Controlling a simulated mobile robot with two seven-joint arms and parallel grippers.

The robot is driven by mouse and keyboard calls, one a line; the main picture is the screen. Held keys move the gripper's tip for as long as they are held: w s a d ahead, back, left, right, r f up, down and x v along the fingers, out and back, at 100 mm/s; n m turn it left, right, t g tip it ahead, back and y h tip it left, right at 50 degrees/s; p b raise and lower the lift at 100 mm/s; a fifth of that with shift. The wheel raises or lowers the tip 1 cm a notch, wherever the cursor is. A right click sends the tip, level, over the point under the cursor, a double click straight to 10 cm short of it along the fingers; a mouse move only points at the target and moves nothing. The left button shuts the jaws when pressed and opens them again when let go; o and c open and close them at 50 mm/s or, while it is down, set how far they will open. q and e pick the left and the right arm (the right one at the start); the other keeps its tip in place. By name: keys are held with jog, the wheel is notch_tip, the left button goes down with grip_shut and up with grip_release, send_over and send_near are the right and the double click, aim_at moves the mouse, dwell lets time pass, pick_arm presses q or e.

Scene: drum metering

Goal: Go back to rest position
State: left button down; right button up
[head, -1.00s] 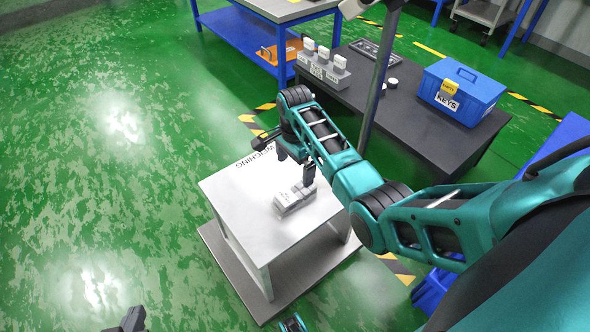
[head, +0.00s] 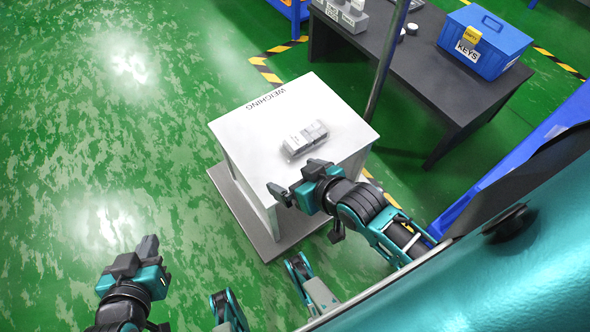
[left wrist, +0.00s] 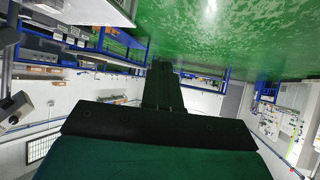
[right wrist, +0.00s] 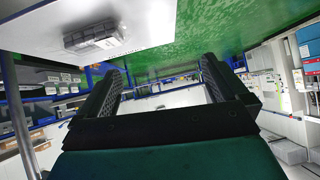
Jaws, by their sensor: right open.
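My right gripper (head: 294,183) is open and empty in the head view, in front of the white weighing table's near edge. Its two fingers stand wide apart in the right wrist view (right wrist: 162,85). My left gripper (head: 148,248) is at the lower left over the green floor. In the left wrist view its fingers (left wrist: 163,85) are together with nothing visible between them. A grey block-like item (head: 305,138) lies on the white table (head: 250,135) marked WEIGHING, apart from both grippers. It also shows in the right wrist view (right wrist: 92,37).
A dark table (head: 430,75) at the back right bears a blue KEYS box (head: 485,42) and a grey labelled holder (head: 343,14). A grey pole (head: 386,65) stands between the tables. The green floor at the left is clear.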

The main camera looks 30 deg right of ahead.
jog(key=shift+s+a+r+n+t, duration=0.2)
jog(key=shift+s+a+r+n, duration=0.15)
jog(key=shift+s+r, duration=0.15)
jog(key=shift+s+a+r+n+t, duration=0.2)
jog(key=shift+s+a+r+n, duration=0.2)
jog(key=shift+r, duration=0.15)
pick_arm(q)
jog(key=shift+a, duration=0.1)
pick_arm(e)
jog(key=shift+d+r, duration=0.1)
pick_arm(q)
notch_tip(320, 180, up, 9)
jog(key=s+a+y+p, duration=0.1)
jog(key=a+p, duration=0.2)
jog(key=p, duration=1)
jog(key=shift+s, duration=0.3)
pick_arm(e)
jog(key=s+d+r, duration=0.1)
jog(key=d+r, duration=0.2)
jog(key=r, duration=0.6)
jog(key=shift+s, duration=0.2)
pick_arm(q)
jog(key=shift+d+f, duration=0.1)
pick_arm(e)
jog(key=shift+a+f+h, duration=0.1)
jog(key=shift+h, duration=0.2)
